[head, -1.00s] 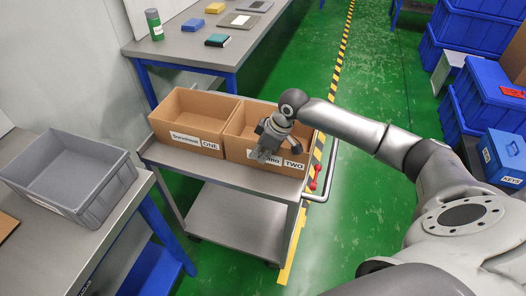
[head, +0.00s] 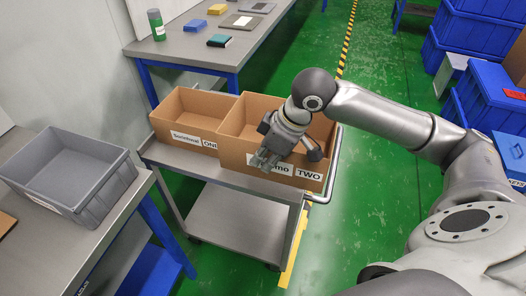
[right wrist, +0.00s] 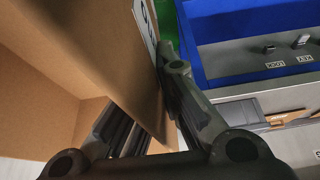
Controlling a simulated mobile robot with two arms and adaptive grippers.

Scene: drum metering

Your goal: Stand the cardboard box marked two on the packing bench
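The open cardboard box marked TWO (head: 233,150) is held above the right side of the grey cart, overlapping box ONE in the head view. It looks roughly level. Its front label is partly covered by my right gripper (head: 266,159), whose fingers grip the front wall. In the right wrist view, the cardboard wall (right wrist: 95,50) runs down between the two fingers. My left gripper is out of view. Which surface is the packing bench cannot be told; a grey bench (head: 97,243) stands at the left and another table (head: 185,47) at the back.
Box ONE (head: 160,128) stands on the cart (head: 235,220), left of box TWO. A grey tote (head: 100,195) takes up much of the left bench. A green can (head: 156,25) and small items are on the back table. Blue crates (head: 485,90) stand at the right.

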